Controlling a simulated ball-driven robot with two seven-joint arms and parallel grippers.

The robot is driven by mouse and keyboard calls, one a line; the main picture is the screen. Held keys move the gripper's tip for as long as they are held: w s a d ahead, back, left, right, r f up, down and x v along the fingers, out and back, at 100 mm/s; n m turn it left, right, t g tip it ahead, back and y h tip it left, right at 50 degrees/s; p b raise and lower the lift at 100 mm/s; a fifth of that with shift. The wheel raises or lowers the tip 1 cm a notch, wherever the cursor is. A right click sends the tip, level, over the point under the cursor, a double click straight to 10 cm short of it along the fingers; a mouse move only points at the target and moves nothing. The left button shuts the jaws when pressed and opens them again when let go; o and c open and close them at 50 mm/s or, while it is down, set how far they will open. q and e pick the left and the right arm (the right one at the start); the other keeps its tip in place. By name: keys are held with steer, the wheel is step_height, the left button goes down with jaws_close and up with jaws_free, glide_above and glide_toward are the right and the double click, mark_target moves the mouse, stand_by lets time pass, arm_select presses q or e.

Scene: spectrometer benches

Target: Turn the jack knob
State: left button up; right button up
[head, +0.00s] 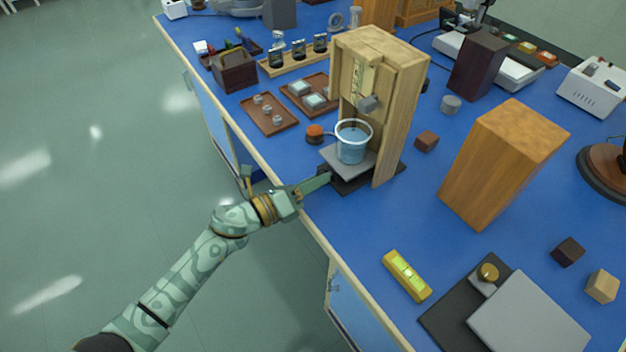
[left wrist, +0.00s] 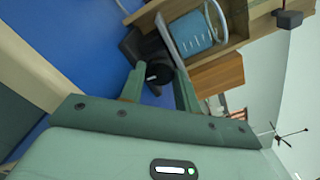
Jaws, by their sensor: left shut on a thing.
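The jack (head: 381,177) stands near the table's front edge, with a dark base and a grey top plate. A beaker of blue liquid (head: 353,143) stands on the plate, inside a wooden housing (head: 398,120). My left gripper (head: 327,180) reaches in from the left at the jack's near side. In the left wrist view, its two fingers (left wrist: 158,82) are on either side of the dark round jack knob (left wrist: 153,72), shut on it. The knob is hidden by the fingers in the head view. The beaker also shows in the left wrist view (left wrist: 192,30). My right gripper is not in view.
An orange-topped round thing (head: 315,133) sits just left of the jack. Brown trays (head: 268,124) lie behind it. A wooden block (head: 500,165) stands to the right, and a yellow level (head: 407,275) lies in front. Blue tabletop is clear between the housing and the level.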

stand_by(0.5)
arm_select(q)
steer(key=o, duration=0.7)
